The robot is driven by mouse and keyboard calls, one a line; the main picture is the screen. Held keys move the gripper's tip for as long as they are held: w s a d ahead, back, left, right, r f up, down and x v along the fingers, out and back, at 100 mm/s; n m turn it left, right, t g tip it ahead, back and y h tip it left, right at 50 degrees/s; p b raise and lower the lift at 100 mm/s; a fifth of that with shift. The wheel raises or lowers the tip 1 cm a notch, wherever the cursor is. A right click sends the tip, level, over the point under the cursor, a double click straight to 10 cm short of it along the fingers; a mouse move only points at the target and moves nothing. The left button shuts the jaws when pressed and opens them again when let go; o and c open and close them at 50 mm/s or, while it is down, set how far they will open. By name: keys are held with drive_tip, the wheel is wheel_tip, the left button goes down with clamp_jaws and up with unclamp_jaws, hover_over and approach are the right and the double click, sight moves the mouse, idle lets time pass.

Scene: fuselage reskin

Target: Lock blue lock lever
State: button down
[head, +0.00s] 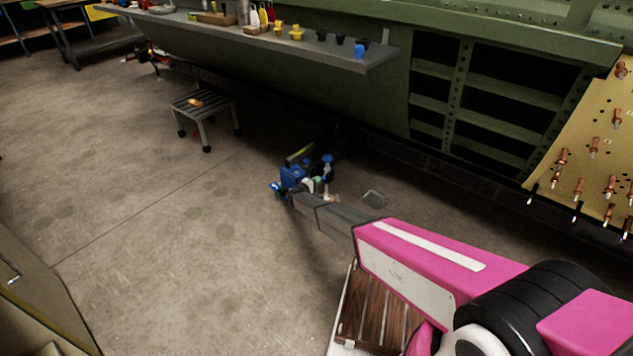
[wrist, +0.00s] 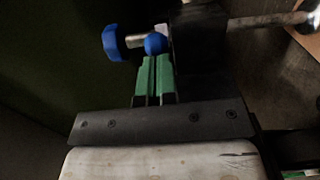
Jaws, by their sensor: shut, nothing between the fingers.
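In the wrist view, a blue ball-shaped knob (wrist: 155,43) sits just beyond the tips of my gripper (wrist: 154,60). My green fingers are shut together with nothing between them. The fingertips are very close to the ball; I cannot tell whether they touch it. Left of the ball is a blue cylindrical knob (wrist: 114,42) on a short metal rod. I cannot tell which blue part is the lock lever, or its position. In the head view, a small dark assembly with blue parts (head: 291,175) is at the end of my arm, which hides part of it.
A dark block (wrist: 199,45) stands right of the ball, with a metal rod (wrist: 265,21) beyond it. A long grey shelf (head: 330,57) runs along the green fuselage wall. A low stool (head: 203,104) stands further back. The floor (head: 170,240) at the left is clear.

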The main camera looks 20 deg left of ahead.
drive_tip(key=w+d+n+t+y, duration=0.1)
drive_tip(key=w+d+n+y, duration=0.2)
drive_tip(key=d, duration=0.8)
drive_tip(key=shift+w+d+y, duration=0.35)
drive_tip(key=shift+w+y, duration=0.35)
drive_tip(key=shift+y, duration=0.3)
drive_tip(key=shift+w+d, duration=0.1)
idle(0.4)
